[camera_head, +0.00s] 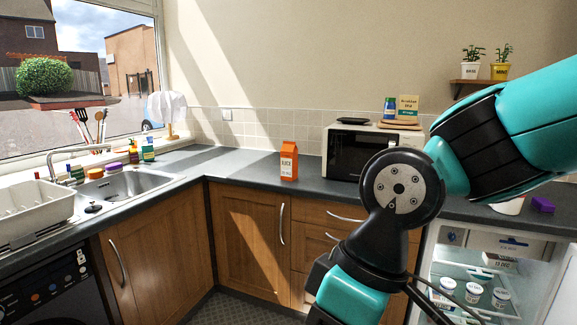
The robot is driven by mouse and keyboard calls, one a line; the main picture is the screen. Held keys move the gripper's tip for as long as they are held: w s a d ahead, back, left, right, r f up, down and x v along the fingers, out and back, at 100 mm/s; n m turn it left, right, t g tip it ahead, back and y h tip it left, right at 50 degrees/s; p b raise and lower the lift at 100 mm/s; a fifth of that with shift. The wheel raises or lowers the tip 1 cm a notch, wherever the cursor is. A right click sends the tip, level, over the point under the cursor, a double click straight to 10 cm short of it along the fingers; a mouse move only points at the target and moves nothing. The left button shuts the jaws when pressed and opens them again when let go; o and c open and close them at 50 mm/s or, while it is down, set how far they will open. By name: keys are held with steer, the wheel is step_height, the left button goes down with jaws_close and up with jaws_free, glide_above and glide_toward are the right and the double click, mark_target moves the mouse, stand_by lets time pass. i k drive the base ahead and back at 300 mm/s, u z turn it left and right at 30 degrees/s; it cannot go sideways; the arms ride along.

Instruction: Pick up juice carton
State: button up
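An orange juice carton (289,163) with a gabled top stands upright on the dark grey counter (236,160), left of the microwave and a little out from the tiled wall. Nothing touches it. My teal and black arm fills the right side of the head view, in front of the counter. My gripper is not visible; the lower arm runs out of the bottom of the picture.
A microwave (345,160) stands right of the carton. A sink (128,184) with bottles and a dish rack (35,210) lies left. A fridge (470,270) stands open at lower right. The counter around the carton is clear.

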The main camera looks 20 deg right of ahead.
mark_target(288, 151)
steer(key=u, duration=0.3)
steer(key=i, duration=0.8)
steer(key=u, duration=0.35)
steer(key=i, duration=1.4)
steer(key=z, duration=0.65)
steer(key=i, duration=0.8)
steer(key=z, duration=0.65)
